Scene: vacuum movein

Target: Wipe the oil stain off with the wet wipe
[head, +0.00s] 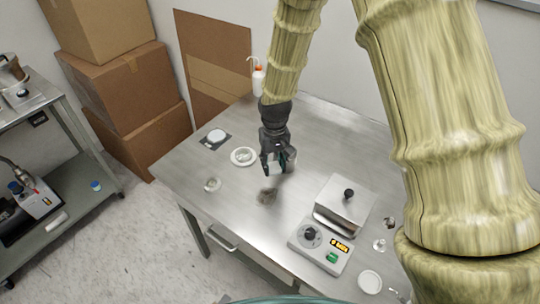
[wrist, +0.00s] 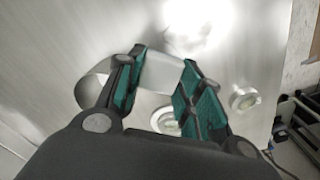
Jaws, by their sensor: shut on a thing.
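My gripper (head: 277,168) reaches down over the steel table and is shut on the wet wipe. In the wrist view, the pale wipe (wrist: 160,73) spans between the green-padded fingers of my gripper (wrist: 164,57), and a curled grey part sticks out to the left. The oil stain (head: 267,196) is a dark grey-brown smudge on the table, just below my gripper in the head view. I cannot make out the stain in the wrist view. Whether the wipe touches the table is unclear.
A white dish (head: 243,156) and a small clear dish (head: 212,184) lie left of my gripper. A wash bottle (head: 258,80) stands behind. A dial-fronted device (head: 322,243) and a knobbed metal box (head: 346,203) stand right. The table between stain and front edge is clear.

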